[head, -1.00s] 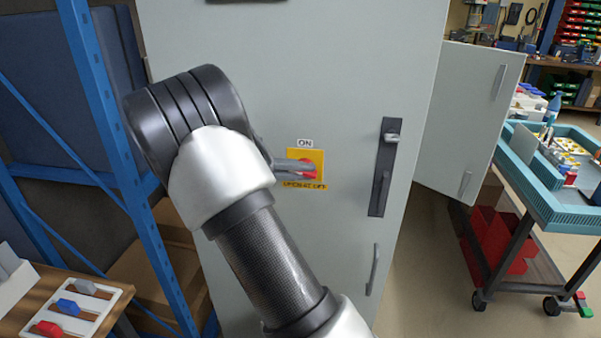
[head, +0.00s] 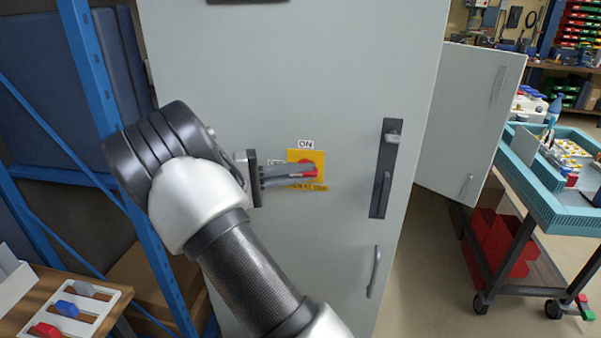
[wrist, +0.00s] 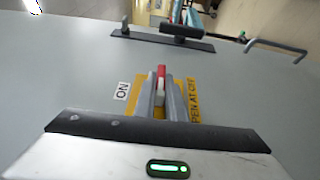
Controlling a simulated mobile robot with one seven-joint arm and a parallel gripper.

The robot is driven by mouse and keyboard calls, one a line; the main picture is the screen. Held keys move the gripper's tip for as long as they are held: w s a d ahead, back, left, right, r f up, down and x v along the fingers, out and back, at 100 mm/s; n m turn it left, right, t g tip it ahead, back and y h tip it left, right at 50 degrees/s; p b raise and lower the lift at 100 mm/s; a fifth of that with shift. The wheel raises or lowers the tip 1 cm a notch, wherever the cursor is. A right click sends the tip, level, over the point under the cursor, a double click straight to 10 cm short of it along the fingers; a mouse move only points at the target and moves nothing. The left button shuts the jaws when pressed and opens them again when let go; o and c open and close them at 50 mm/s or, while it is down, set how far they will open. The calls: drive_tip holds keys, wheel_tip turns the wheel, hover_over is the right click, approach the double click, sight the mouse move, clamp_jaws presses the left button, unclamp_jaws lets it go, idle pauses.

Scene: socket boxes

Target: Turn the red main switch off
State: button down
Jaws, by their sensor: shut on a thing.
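The red main switch (head: 308,169) sits on a yellow plate (head: 315,156) on the grey cabinet door. An "ON" label (head: 305,144) is above it; an "OFF" label at its left is partly covered by my gripper. My gripper (head: 312,172) reaches in from the left, its fingers shut on the switch handle. In the wrist view, the red handle (wrist: 161,71) shows between the two fingertips (wrist: 161,88). It points toward the top of that view, away from the "ON" label at the left. The exact handle angle is hard to tell in the head view.
A black door latch (head: 382,175) and a grey handle (head: 374,272) are right of the switch. An open cabinet door (head: 465,120) and a teal cart (head: 560,205) stand further right. A blue rack post (head: 105,120) is close on the left of my arm.

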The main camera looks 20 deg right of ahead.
drive_tip(key=c, duration=1.8)
unclamp_jaws()
drive_tip(key=v, duration=1.7)
drive_tip(key=shift+a, duration=0.25)
drive_tip(key=shift+d+r, duration=0.1)
